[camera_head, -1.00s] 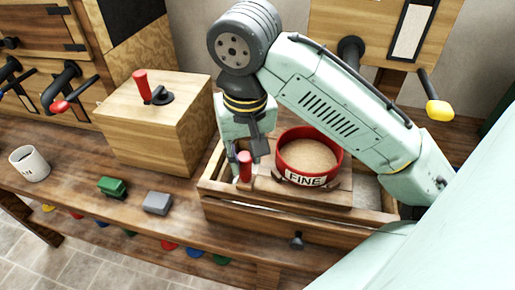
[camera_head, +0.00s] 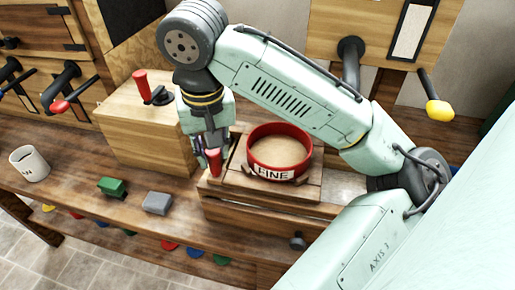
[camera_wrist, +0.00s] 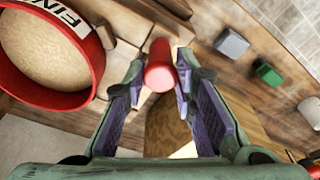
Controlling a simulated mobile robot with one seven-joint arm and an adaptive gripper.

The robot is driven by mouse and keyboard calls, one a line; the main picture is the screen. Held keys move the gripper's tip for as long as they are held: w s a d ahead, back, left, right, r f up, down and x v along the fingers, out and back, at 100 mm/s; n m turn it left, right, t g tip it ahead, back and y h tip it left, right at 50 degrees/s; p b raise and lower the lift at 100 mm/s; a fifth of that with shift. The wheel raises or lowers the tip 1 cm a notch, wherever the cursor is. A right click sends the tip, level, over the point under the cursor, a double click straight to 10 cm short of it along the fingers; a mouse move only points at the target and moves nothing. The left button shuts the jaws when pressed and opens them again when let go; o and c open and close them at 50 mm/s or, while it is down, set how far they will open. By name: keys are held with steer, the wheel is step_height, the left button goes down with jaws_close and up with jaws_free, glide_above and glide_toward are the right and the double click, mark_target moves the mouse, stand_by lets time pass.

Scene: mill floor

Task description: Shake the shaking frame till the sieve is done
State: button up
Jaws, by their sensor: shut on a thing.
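The red round sieve labelled FINE (camera_head: 257,163) holds tan grainy material and sits on the wooden shaking frame (camera_head: 262,188). It also shows at the left of the wrist view (camera_wrist: 98,72). The frame rests on a wooden box (camera_head: 250,210). A red upright handle (camera_head: 214,164) stands at the frame's left end. My gripper (camera_head: 206,152) is shut on this handle, with a finger on either side of it in the wrist view (camera_wrist: 159,72).
A wooden box with a red-handled crank (camera_head: 141,84) stands behind left of the frame. A green block (camera_head: 112,187), a grey block (camera_head: 157,203) and a white mug (camera_head: 30,163) sit on the bench. A yellow-tipped lever (camera_head: 438,110) sticks out at back right.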

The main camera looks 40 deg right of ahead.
steer(key=shift+w+a, duration=0.8)
steer(key=shift+w, duration=0.25)
steer(key=shift+w+a, duration=0.75)
steer(key=shift+w, duration=0.25)
steer(key=o, duration=1)
steer(key=shift+w+a, duration=0.1)
steer(key=shift+o, duration=0.4)
step_height(320, 180, up, 9)
